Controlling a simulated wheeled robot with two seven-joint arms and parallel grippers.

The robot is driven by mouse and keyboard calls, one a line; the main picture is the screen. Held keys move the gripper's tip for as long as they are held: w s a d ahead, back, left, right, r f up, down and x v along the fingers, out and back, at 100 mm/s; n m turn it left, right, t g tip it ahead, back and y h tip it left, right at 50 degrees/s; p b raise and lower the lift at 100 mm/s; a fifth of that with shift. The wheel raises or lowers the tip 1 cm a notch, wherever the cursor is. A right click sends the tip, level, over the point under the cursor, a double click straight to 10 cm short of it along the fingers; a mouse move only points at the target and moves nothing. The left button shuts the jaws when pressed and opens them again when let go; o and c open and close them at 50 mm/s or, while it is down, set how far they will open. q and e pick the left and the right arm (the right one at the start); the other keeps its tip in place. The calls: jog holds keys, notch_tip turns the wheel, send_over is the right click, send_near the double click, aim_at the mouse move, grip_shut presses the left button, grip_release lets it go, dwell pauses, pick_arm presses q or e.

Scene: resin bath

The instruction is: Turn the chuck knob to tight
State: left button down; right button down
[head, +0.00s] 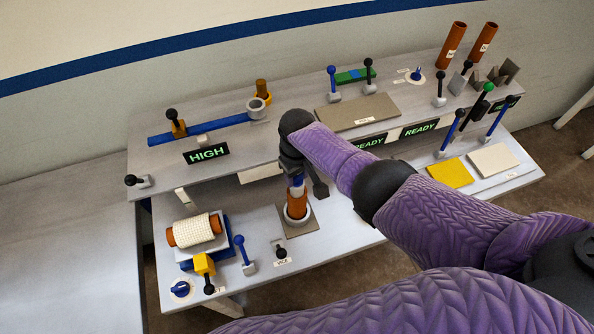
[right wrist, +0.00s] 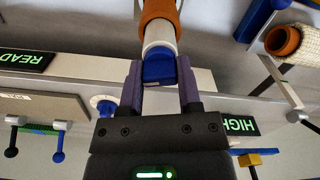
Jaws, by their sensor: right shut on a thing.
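Two blue knobs on white dials show: one at the front left corner of the lower bench (head: 180,288), one on the upper shelf at the back right (head: 416,74), which also shows in the right wrist view (right wrist: 103,105). I cannot read which is the chuck knob. My right gripper (head: 296,176) is apart from both. It is shut on a blue end piece (right wrist: 160,68) above a white cylinder (right wrist: 160,34) and an orange tube (head: 297,203), which stands in a ring on a grey plate. My left gripper is not in view.
An orange roll wrapped in white mesh (head: 196,230) lies on a blue stand at left. Blue and yellow levers stand around it. A sign reads HIGH (head: 206,153). Two orange tubes (head: 453,43) stand at back right. My right arm covers much of the middle right.

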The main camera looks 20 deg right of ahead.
jog(key=shift+m, duration=1.5)
jog(key=shift+p, duration=0.3)
jog(key=shift+c, duration=1.4)
grip_release()
notch_tip(320, 180, up, 9)
jog(key=p, duration=0.5)
jog(key=shift+r, duration=0.5)
